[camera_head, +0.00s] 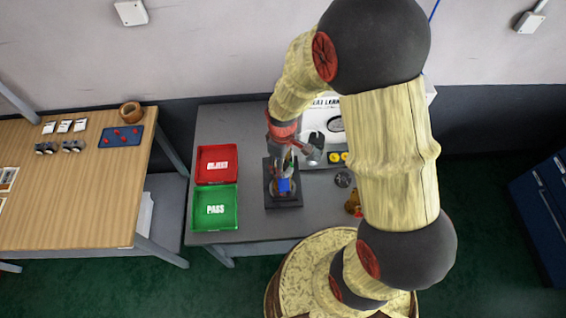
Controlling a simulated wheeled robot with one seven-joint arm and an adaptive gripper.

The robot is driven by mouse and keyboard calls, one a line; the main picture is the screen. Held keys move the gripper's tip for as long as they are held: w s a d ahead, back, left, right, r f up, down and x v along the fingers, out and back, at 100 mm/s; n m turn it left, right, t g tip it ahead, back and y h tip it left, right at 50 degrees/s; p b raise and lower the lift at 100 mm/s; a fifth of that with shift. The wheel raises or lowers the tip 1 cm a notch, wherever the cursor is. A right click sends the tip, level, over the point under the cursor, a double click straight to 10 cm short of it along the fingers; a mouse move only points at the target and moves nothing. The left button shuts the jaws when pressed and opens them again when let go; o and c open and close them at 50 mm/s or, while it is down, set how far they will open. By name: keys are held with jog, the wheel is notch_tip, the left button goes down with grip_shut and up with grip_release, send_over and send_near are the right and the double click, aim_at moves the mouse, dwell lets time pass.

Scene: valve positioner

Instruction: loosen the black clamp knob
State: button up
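The valve positioner (284,198) stands on a dark base plate on the grey bench, with a blue part (284,185) at its front. My gripper (290,158) points down over the upper part of this assembly, just behind the blue part. It is small and partly covered by my own arm, so I cannot tell whether its fingers are open or touching anything. I cannot make out the black clamp knob; it is too small or hidden behind my gripper. A silver and black rounded part (314,150) shows just right of my gripper.
Left of the assembly lie a red tray (230,150) and a green PASS tray (229,193). A white panel (318,124) stands behind. A small round metal item (343,180) and a brass-coloured item (353,203) lie to the right. A wooden table (80,205) is at left.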

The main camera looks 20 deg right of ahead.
jog(key=shift+s+f, duration=0.15)
jog(key=shift+s, duration=0.15)
jog(key=m, duration=0.6)
jog(key=shift+w, duration=0.15)
jog(key=m, duration=0.3)
jog(key=shift+m, duration=0.4)
jog(key=m, duration=0.4)
jog(key=shift+w, duration=0.1)
jog(key=shift+c, duration=1.2)
grip_shut()
